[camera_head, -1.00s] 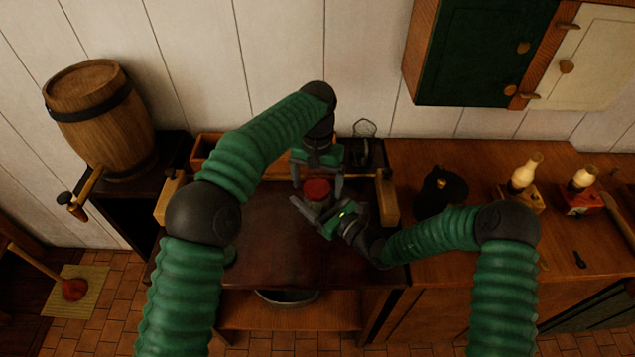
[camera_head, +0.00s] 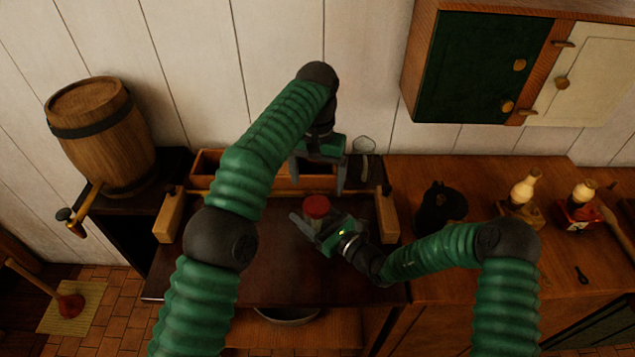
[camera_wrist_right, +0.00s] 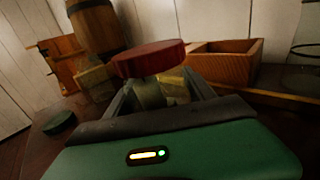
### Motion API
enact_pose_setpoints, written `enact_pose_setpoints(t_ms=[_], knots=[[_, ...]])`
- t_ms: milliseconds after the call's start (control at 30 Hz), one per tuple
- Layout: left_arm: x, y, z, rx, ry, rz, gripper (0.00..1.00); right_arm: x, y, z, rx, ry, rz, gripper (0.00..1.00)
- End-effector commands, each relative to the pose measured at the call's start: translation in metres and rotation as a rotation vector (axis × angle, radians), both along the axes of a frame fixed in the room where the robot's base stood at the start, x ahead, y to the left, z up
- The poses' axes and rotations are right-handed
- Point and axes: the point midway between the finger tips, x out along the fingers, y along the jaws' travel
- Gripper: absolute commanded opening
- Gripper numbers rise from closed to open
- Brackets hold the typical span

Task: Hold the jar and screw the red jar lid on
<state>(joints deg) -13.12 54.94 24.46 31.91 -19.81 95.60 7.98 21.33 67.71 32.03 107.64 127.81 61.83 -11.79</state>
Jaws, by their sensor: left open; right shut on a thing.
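The red jar lid (camera_head: 317,207) sits on top of the jar, and it also shows in the right wrist view (camera_wrist_right: 148,58). The pale jar (camera_wrist_right: 148,93) is mostly hidden under the lid and between my fingers. My right gripper (camera_head: 319,226) is shut on the jar, below the lid. My left gripper (camera_head: 318,181) is open and empty, above and just behind the lid, with its fingers pointing down and apart from it. I cannot tell how tightly the lid is seated.
A dark table (camera_head: 270,262) lies beneath. An open wooden box (camera_wrist_right: 225,62) stands behind. A small green round thing (camera_wrist_right: 60,124) lies at left. A barrel (camera_head: 102,135) is left; a black kettle (camera_head: 440,207) is on the right counter.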

Motion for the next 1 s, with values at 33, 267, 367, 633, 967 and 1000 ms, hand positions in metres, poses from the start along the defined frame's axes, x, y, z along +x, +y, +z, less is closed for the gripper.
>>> enact_pose_setpoints(t_ms=[33, 267, 367, 633, 967, 1000], knots=[[0.000, 0.000, 0.000, 0.000, 0.000, 0.000, 0.87, 0.000, 0.000, 0.000, 0.000, 0.000, 0.000, 0.00], [0.000, 0.000, 0.000, 0.000, 0.000, 0.000, 0.87, 0.000, 0.000, 0.000, 0.000, 0.000, 0.000, 0.88], [0.000, 0.000, 0.000, 0.000, 0.000, 0.000, 0.87, 0.000, 0.000, 0.000, 0.000, 0.000, 0.000, 0.88], [0.000, 0.000, 0.000, 0.000, -0.001, 0.000, 0.87, -0.002, -0.004, 0.000, -0.001, 0.001, -0.001, 0.88], [0.000, 0.000, -0.002, 0.000, -0.001, 0.000, 0.87, -0.049, -0.052, -0.002, 0.000, 0.003, -0.004, 0.88], [0.000, 0.000, -0.003, 0.000, 0.000, 0.000, 0.87, -0.056, -0.060, -0.002, -0.001, 0.004, -0.005, 0.88]])
